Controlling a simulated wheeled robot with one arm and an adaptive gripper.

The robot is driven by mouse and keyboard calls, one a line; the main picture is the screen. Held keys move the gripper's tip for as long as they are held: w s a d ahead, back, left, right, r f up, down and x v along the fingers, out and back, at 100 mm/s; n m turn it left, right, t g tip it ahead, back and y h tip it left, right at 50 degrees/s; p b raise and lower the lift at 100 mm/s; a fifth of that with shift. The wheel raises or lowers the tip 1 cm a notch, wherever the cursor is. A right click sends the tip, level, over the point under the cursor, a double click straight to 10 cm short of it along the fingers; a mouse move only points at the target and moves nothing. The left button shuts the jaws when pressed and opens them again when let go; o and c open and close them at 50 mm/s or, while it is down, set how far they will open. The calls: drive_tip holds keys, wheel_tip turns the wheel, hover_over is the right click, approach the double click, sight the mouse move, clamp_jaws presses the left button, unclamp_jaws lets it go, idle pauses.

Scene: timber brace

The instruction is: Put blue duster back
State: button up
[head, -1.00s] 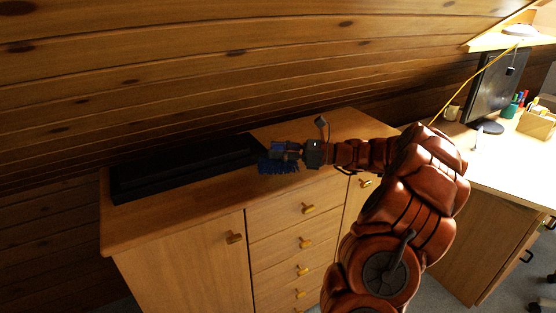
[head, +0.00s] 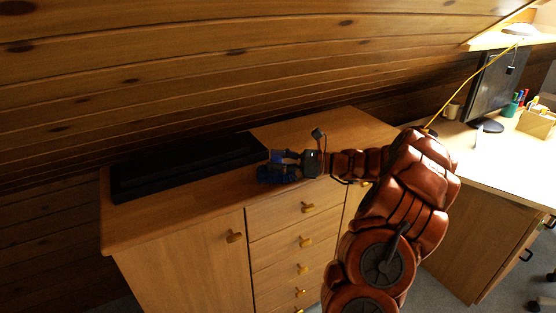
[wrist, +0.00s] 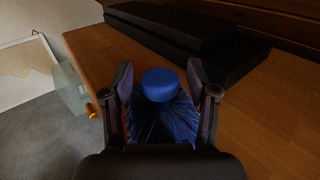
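The blue duster (wrist: 160,86) shows between my gripper's two fingers in the wrist view, with a round blue knob facing the camera and darker blue folds below it. A gap shows between the knob and each fingertip. In the head view the duster (head: 270,175) is a dark blue shape at the front edge of the wooden cabinet top (head: 340,127), just right of the black case. My gripper (wrist: 161,88) is open around the duster; it also shows in the head view (head: 283,165). Whether the duster's underside rests on the wood is hidden.
A long black case (head: 190,166) lies along the back left of the cabinet top. The sloped plank wall (head: 230,60) hangs low behind it. The cabinet top's right part is clear. A desk (head: 500,160) with a monitor (head: 494,90) stands at the right.

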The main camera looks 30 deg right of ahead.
drive_tip(key=shift+r, duration=0.15)
drive_tip(key=v, duration=1.2)
idle(0.6)
drive_tip(key=s+a+r+n+g+p, duration=0.1)
drive_tip(key=a+r+n+g, duration=0.15)
drive_tip(key=a, duration=0.65)
drive_tip(key=a+r+n+g+p, duration=0.15)
drive_tip(key=a+n+g, duration=0.25)
drive_tip(key=a, duration=0.4)
drive_tip(key=s+a+r+n+g+p, duration=0.1)
drive_tip(key=a+r+n+g, duration=0.15)
drive_tip(key=a, duration=0.65)
drive_tip(key=s+a+n+g+h+p, duration=0.2)
drive_tip(key=s+a+n+g+h, duration=0.2)
drive_tip(key=s+a+n, duration=0.45)
drive_tip(key=s+d+f+n+h+p, duration=0.1)
drive_tip(key=s+n+h+p, duration=0.3)
drive_tip(key=s+n+h, duration=0.5)
drive_tip(key=shift+s+d+f+g+p, duration=0.25)
drive_tip(key=shift+s+d+g+p, duration=0.15)
drive_tip(key=shift+s, duration=4.75)
